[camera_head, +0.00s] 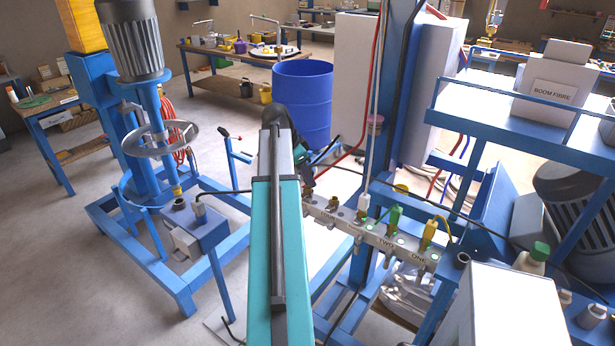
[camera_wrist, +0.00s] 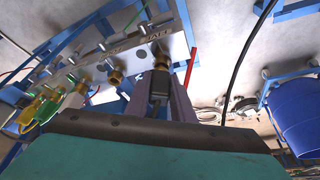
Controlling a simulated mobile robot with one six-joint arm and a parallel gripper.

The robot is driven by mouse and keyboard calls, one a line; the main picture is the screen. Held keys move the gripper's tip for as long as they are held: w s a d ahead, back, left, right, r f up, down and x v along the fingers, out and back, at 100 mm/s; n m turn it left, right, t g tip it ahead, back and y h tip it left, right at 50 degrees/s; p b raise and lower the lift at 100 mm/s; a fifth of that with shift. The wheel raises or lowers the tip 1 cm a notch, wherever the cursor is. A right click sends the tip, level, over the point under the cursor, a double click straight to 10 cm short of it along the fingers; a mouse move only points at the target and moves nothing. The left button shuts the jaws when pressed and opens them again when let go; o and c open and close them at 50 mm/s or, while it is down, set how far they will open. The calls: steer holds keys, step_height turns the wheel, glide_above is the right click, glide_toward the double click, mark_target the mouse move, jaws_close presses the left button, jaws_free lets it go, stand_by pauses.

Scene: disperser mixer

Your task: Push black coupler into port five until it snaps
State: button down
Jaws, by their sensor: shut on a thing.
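My gripper (camera_wrist: 163,92) is shut on the black coupler (camera_wrist: 160,80), which shows between its fingers in the wrist view. The coupler's front end is at, or very close to, a brass port (camera_wrist: 160,50) on the grey manifold bar (camera_wrist: 120,42). I cannot tell whether it is seated. That port is near the end of the bar away from the green and yellow couplers. In the head view my arm hides most of the gripper and the coupler; the manifold bar (camera_head: 370,236) runs right from there, with "TWO" and "ONE" readable.
White (camera_head: 363,203), green (camera_head: 394,217) and yellow (camera_head: 428,235) couplers with hoses sit along the bar. A black cable (camera_head: 450,212) crosses near it. A blue frame post (camera_head: 395,120) and blue barrel (camera_head: 302,100) stand behind. A red rod (camera_wrist: 190,68) is right of the port.

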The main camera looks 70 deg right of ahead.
steer(key=shift+f, duration=0.4)
steer(key=c, duration=1.5)
jaws_free()
steer(key=shift+o, duration=0.2)
steer(key=b+v, duration=0.4)
steer(key=v, duration=0.9)
steer(key=shift+r+b, duration=0.3)
steer(key=shift+r, duration=0.05)
steer(key=shift+w+a, duration=0.1)
steer(key=shift+a, duration=0.1)
